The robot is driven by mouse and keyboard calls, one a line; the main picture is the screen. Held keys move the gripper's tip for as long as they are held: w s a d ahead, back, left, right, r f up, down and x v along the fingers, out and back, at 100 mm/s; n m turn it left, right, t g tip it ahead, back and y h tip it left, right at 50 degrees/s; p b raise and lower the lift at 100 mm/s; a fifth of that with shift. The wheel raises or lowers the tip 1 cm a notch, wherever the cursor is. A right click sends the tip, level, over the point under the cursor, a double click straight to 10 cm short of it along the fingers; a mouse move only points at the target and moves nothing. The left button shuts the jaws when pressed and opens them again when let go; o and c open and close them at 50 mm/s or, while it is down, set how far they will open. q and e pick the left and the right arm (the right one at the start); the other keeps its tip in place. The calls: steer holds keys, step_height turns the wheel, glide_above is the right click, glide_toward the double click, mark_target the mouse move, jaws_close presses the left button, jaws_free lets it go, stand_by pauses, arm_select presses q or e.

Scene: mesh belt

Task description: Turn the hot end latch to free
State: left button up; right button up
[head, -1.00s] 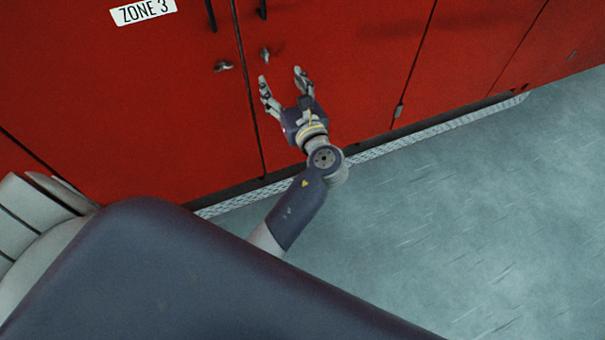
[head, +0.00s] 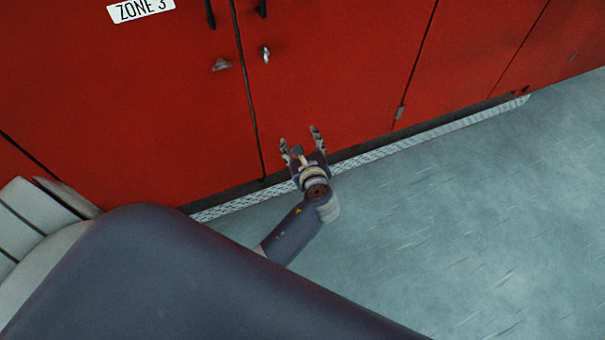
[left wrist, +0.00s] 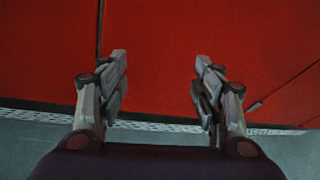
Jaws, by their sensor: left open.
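Two small metal latches sit on the red panels either side of a vertical seam. The left latch (head: 222,65) lies roughly sideways, and the right latch (head: 265,54) points roughly up and down. No label shows which is the hot end latch. My left gripper (head: 303,140) is open and empty, well below the right latch and apart from it, near the panel's lower edge. In the left wrist view its two fingers (left wrist: 160,85) stand wide apart before bare red panel, with no latch in sight. My right gripper is not in view.
A white "ZONE 3" label (head: 141,9) and black handles (head: 210,14) are above the latches. A metal tread strip (head: 430,142) runs along the panels' foot. The grey floor (head: 450,230) at right is clear.

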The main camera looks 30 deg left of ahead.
arm_select(q)
step_height(320, 180, down, 10)
steer(key=s+d+n+g+h, duration=0.1)
steer(key=s+h, duration=0.1)
steer(key=shift+s+d+f+n+b, duration=0.15)
steer(key=shift+s+d+n+b, duration=0.15)
steer(key=shift+s+d, duration=0.05)
steer(key=s+d+f+n+g+h, duration=0.1)
steer(key=s+f+n+g+h, duration=0.3)
steer(key=s+f, duration=0.7)
steer(key=s+d+f+n+g+h, duration=0.15)
steer(key=s+f+n, duration=0.35)
steer(key=s+f, duration=0.6)
steer(key=s+f+n+g, duration=0.1)
steer(key=s+f+n, duration=0.2)
steer(key=s, duration=0.4)
steer(key=s+a+f+n+g+h, duration=0.1)
steer(key=s+f+n, duration=0.3)
steer(key=s, duration=0.3)
steer(key=s+a+f+n+g, duration=0.1)
steer(key=s+f+n, duration=0.2)
steer(key=s+n, duration=0.2)
steer(key=shift+s+f+g, duration=0.35)
steer(key=shift+s, duration=0.85)
